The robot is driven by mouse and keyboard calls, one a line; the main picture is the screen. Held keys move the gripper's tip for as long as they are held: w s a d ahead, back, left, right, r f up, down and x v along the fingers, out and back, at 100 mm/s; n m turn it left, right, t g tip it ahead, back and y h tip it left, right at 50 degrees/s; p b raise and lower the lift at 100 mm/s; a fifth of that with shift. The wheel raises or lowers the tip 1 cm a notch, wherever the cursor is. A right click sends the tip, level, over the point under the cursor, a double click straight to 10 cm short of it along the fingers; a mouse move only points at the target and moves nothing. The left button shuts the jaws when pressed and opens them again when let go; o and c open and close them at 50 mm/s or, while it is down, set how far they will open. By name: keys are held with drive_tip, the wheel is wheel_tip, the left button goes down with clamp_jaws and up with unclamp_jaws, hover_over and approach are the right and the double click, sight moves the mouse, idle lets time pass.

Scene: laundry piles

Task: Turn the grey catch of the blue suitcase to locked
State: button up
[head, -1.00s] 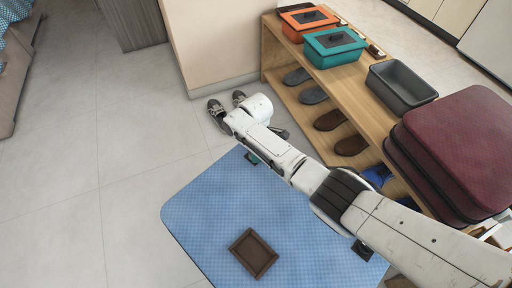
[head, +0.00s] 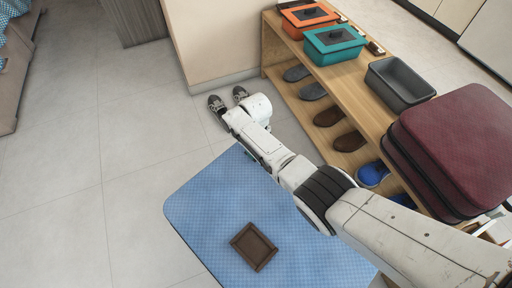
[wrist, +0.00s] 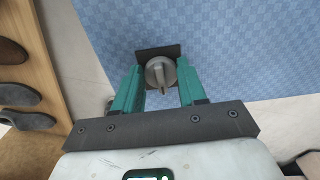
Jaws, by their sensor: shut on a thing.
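The blue suitcase (head: 215,205) lies flat on the floor in the head view, its blue side up. It also fills the upper part of the wrist view (wrist: 230,45). The grey catch (wrist: 158,70) is a round knob with a small yellowish mark on its near side, set on a dark plate at the suitcase's edge. My gripper (wrist: 161,82) has its green fingers on either side of the catch and is shut on it. In the head view my arm mostly hides the gripper and this catch.
A brown tray-like frame (head: 254,247) lies on the suitcase. A wooden shelf (head: 345,100) at the right holds shoes, an orange box (head: 310,20), a teal box (head: 334,45), a grey bin (head: 400,83) and a maroon suitcase (head: 455,140). The floor at left is clear.

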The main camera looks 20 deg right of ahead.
idle(0.4)
drive_tip(key=o, duration=1)
wheel_tip(320, 180, up, 11)
drive_tip(key=p, duration=0.5)
drive_tip(key=shift+p, duration=0.4)
drive_tip(key=shift+f, duration=0.15)
